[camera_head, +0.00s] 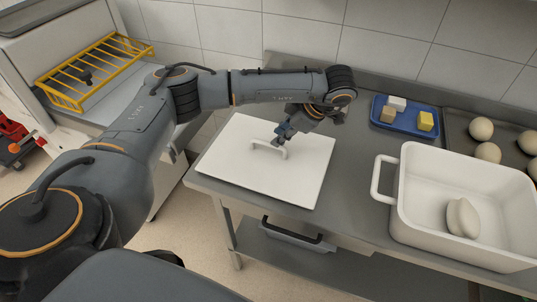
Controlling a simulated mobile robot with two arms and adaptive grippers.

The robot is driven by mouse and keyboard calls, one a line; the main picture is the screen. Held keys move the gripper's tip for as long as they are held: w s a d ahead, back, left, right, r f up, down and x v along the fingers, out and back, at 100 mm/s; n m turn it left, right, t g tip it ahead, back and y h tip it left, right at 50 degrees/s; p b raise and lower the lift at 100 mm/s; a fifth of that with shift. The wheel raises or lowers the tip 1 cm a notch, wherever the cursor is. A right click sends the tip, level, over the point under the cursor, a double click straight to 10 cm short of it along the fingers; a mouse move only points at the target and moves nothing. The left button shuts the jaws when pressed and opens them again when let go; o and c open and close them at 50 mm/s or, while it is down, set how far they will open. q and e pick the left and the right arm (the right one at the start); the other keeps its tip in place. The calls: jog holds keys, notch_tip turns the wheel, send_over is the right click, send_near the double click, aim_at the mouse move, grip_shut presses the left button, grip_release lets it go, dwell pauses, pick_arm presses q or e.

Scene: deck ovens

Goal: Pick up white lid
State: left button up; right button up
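The white lid (247,180) is a flat rectangular panel with a raised white handle (268,147) near its middle. It lies at the left end of the grey metal table, over the table's front and left edges. My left arm reaches across from the left, and my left gripper (281,138) is at the handle's right part. The fingers are small and dark here, so I cannot tell whether they are closed on the handle. My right gripper does not show.
A white pot (408,205) holding a pale dough piece (462,217) stands right of the lid. Behind it are a blue tray (408,125) with small blocks and a dark tray with dough balls (481,129). A yellow rack (95,72) is at the upper left.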

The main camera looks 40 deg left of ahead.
aim_at(268, 143)
pick_arm(q)
jog(key=shift+s+a+f, duration=0.1)
jog(key=shift+a+f, duration=0.25)
jog(key=shift+f, duration=0.25)
jog(key=p+x, duration=0.1)
jog(key=x, duration=0.4)
jog(key=shift+s+a+p, duration=0.15)
jog(key=shift+s+p, duration=0.05)
jog(key=shift+p, duration=0.15)
grip_shut()
